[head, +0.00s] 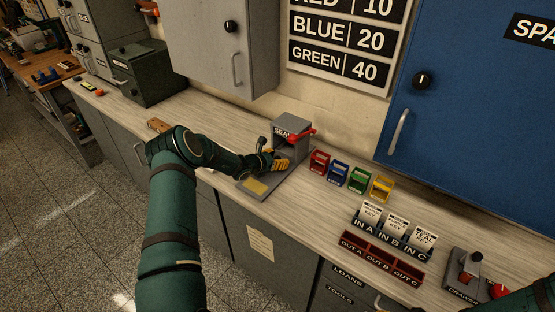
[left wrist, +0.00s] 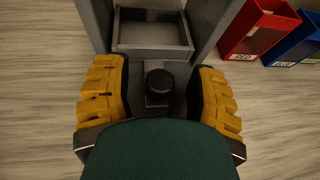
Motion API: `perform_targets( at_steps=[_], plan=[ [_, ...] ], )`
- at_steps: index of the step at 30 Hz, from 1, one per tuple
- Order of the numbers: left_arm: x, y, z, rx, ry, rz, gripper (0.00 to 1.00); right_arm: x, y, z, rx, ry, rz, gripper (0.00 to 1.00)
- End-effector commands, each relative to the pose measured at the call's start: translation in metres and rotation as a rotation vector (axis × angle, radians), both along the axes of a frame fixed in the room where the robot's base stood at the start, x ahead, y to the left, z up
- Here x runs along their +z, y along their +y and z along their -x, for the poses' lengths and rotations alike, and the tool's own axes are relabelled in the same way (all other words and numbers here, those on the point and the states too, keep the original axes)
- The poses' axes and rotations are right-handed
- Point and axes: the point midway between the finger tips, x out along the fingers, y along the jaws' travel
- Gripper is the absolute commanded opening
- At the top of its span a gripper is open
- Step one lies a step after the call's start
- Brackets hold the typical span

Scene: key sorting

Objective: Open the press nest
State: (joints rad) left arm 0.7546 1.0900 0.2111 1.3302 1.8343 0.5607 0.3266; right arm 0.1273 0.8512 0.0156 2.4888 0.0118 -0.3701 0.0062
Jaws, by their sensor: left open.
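The grey press (head: 291,124), with a label that starts "SEA", stands on the counter against the wall, with a red lever (head: 301,134) on it. In the left wrist view, a grey tray-like nest (left wrist: 152,47) sits between the press's side walls. A round black knob (left wrist: 160,80) is in front of the nest. My left gripper (head: 281,164) is at the front of the press. In the left wrist view my left gripper (left wrist: 161,92) is open, its yellow-padded fingers on either side of the knob, with gaps visible. My right gripper is out of view.
Red (head: 319,162), blue (head: 339,172), green (head: 360,179) and yellow (head: 382,188) bins stand right of the press. A key rack (head: 391,240) and a red out tray (head: 380,263) are farther right. A grey cabinet (head: 222,45) hangs above.

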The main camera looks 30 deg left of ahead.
Motion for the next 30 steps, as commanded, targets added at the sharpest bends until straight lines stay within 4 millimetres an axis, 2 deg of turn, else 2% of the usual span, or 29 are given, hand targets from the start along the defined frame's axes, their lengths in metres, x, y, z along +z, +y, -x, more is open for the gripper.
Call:
perform_targets(
  at_steps=[3, 4, 8, 9, 20, 23, 30],
  plan=[
    [0.000, 0.000, 0.000, 0.000, 0.000, 0.000, 0.57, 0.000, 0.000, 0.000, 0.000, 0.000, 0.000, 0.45],
    [0.000, 0.000, 0.000, 0.000, 0.000, 0.000, 0.52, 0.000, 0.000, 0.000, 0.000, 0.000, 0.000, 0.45],
    [0.000, 0.000, 0.000, 0.000, 0.000, 0.000, 0.07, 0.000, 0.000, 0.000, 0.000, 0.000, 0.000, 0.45],
    [0.000, 0.000, 0.000, 0.000, 0.000, 0.000, 0.00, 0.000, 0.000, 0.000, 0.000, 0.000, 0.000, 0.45],
    [0.000, 0.000, 0.003, 0.000, 0.001, 0.001, 0.00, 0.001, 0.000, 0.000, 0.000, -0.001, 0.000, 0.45],
    [0.001, 0.001, 0.016, -0.001, 0.003, 0.003, 0.00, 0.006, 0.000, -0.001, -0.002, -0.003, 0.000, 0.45],
    [0.001, 0.006, 0.072, 0.001, 0.007, 0.003, 0.00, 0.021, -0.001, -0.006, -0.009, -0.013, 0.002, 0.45]
  ],
)
